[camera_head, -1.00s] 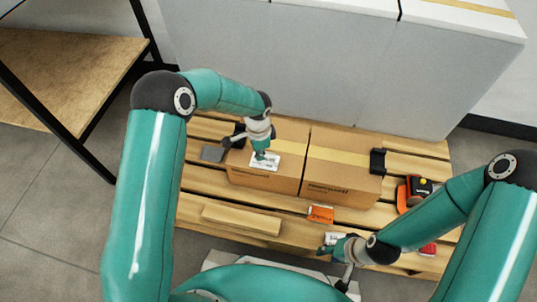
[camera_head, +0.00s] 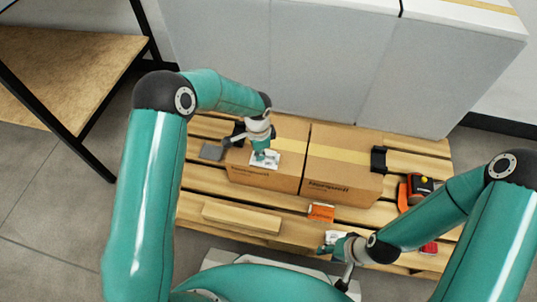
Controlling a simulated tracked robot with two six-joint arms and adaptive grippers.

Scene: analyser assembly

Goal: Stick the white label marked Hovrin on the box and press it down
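Two cardboard boxes stand side by side on a wooden pallet, a left box (camera_head: 262,180) and a right box (camera_head: 335,180), each with tan tape across the top. A white label (camera_head: 272,163) lies on the left box's top; its print is too small to read. My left gripper (camera_head: 261,155) points down over this label and partly covers it. I cannot tell whether it touches the label or how its fingers stand. My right gripper (camera_head: 333,248) is low at the pallet's front, beside another white piece (camera_head: 334,236); its fingers are too small to judge.
The wooden pallet (camera_head: 190,205) carries a loose plank (camera_head: 241,219), a grey flat piece (camera_head: 212,152), an orange item (camera_head: 320,212), an orange-black tool (camera_head: 417,188) and a red item (camera_head: 430,248). A black piece (camera_head: 378,160) sits at the right box's edge. Tall grey panels (camera_head: 320,65) stand behind.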

